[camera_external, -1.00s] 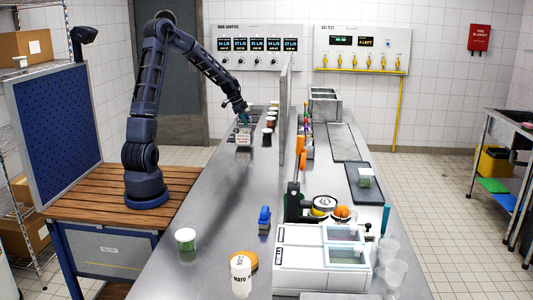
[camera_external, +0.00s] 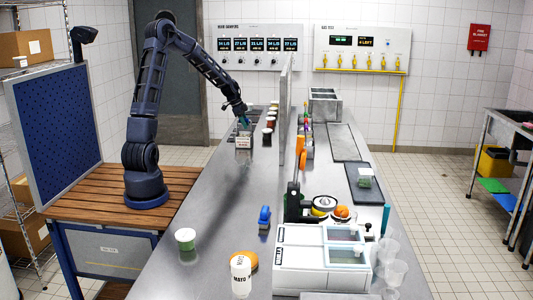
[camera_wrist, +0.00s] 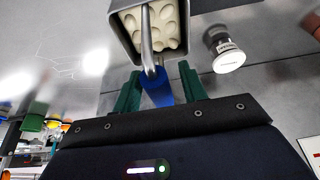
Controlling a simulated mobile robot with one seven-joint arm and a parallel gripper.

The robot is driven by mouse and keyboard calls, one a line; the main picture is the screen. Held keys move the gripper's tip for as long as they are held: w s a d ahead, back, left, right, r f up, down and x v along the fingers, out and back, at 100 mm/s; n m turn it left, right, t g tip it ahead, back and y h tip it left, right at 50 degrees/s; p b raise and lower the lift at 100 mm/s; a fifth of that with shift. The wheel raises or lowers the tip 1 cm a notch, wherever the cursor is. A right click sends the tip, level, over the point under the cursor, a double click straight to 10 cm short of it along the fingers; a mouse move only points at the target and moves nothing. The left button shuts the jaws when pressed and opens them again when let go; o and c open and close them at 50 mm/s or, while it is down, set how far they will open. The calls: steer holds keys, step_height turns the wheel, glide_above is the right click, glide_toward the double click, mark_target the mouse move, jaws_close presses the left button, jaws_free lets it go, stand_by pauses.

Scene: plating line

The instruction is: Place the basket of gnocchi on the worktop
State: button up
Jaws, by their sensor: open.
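The basket of gnocchi (camera_wrist: 160,30) is a grey metal box filled with pale round gnocchi, at the top of the wrist view. A metal handle with a blue grip (camera_wrist: 157,92) runs from it towards me. My gripper (camera_wrist: 160,84) has its green fingers on either side of the blue grip, and the jaws are open.
A row of small jars (camera_external: 268,131) stands right of the basket; one white-lidded jar (camera_wrist: 226,54) is close in the wrist view. A thin divider panel (camera_external: 286,110) rises beyond them. The worktop in front is clear up to a green-filled tub (camera_external: 186,238) and blue item (camera_external: 264,216).

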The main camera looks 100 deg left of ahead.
steer(key=v, duration=1.2)
steer(key=w+d+r, duration=0.2)
steer(key=d, duration=0.8)
steer(key=w+d+r+g, duration=0.1)
steer(key=w+d+r, duration=0.2)
steer(key=d, duration=0.7)
steer(key=w+d+r, duration=0.2)
steer(key=d, duration=0.8)
steer(key=s+d, duration=0.7)
steer(key=d, duration=0.5)
steer(key=s+d+t, duration=0.1)
steer(key=s+d, duration=0.7)
steer(key=d, duration=0.4)
steer(key=shift+s+r, duration=0.15)
steer(key=shift+r, duration=0.1)
